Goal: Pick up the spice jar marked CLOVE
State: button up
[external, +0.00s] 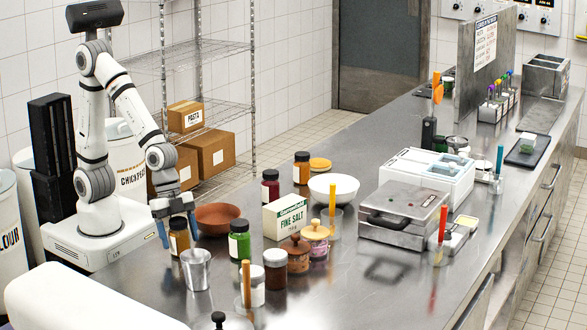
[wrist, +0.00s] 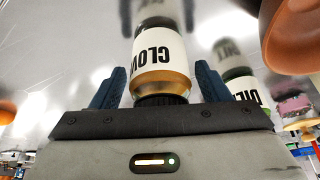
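The CLOVE spice jar (wrist: 160,52) stands between my two blue fingers in the wrist view, its printed label upside down there. It has a black lid, a white label and orange-brown contents. In the external view the jar (external: 179,238) stands upright at the counter's near left edge, its label too small to read. My gripper (external: 177,230) points down over it with one finger on each side. In the wrist view my gripper (wrist: 157,88) is open, with narrow gaps seen beside the jar. The lid is partly hidden by the gripper body.
A terracotta bowl (external: 217,218) sits close behind the jar. A green jar (external: 239,241) with a label starting "DIL" (wrist: 240,88) stands to its right, and a metal cup (external: 196,270) in front. A salt box (external: 285,218) and more jars crowd the counter beyond.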

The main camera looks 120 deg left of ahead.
jog(key=c, duration=1)
